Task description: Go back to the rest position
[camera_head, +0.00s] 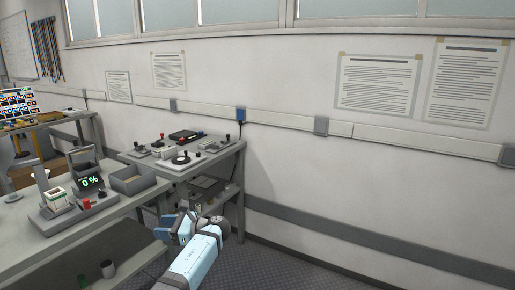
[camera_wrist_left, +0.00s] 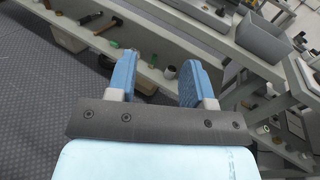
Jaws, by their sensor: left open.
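My left gripper (camera_head: 178,226) shows in the head view at the lower middle, in front of the bench's right end and over the floor. In the left wrist view its two blue fingers (camera_wrist_left: 156,82) stand wide apart with nothing between them. The bench's lower shelf with small items shows beyond the fingers. My right gripper is in neither view.
A bench (camera_head: 25,238) at the left bears a tester with a green 0 % display (camera_head: 90,182) and a grey bin (camera_head: 133,179). A second table (camera_head: 222,152) with several devices stands against the wall. Open floor (camera_head: 275,268) lies to the right.

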